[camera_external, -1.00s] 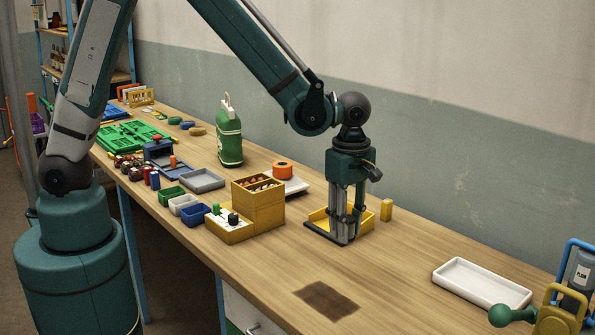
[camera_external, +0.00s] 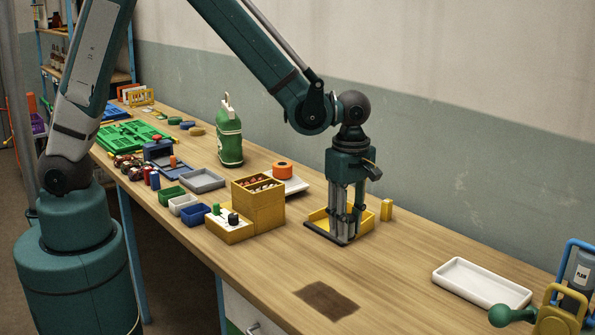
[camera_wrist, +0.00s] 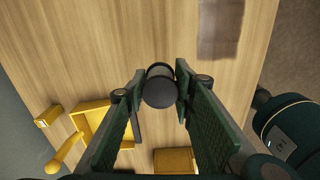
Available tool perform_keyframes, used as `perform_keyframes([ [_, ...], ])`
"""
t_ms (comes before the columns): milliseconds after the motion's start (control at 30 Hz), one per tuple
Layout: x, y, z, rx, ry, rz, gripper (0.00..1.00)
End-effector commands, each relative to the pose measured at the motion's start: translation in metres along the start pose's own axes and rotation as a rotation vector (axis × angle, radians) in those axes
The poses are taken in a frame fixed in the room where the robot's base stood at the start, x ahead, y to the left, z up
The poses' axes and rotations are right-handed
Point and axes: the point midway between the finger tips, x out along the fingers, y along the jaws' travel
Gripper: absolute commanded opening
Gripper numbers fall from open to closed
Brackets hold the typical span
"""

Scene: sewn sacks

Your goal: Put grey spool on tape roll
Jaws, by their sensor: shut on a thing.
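The grey spool (camera_wrist: 160,88) is a dark cylinder between the fingers of my gripper (camera_wrist: 158,95) in the wrist view, with its round end facing the camera. My gripper is shut on it. In the external view my gripper (camera_external: 346,232) points straight down, low over the bench beside a yellow tray; the fingers largely hide the spool there. I cannot tell whether the spool touches the bench. The tape roll (camera_external: 282,170) is orange and sits on a white tray behind the yellow box, left of and farther back than my gripper. It does not show in the wrist view.
The yellow tray (camera_wrist: 88,112) with a dark edge is close to my gripper. A small yellow block (camera_external: 387,210) stands to its right. The yellow box (camera_external: 266,217) stands between my gripper and the small bins.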

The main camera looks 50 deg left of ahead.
Motion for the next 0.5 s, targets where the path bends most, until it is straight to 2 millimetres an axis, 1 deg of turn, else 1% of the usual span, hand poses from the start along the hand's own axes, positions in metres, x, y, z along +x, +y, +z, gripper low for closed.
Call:
perform_keyframes([
  [167, -0.003, 0.007, -0.01, -0.006, 0.0, 0.0, 0.14],
  [267, -0.005, 0.015, -0.02, -0.012, 0.0, 0.0, 0.14],
  [367, -0.009, 0.025, -0.034, -0.02, 0.0, 0.0, 0.14],
  [500, -0.015, 0.041, -0.06, -0.034, 0.0, 0.0, 0.14],
])
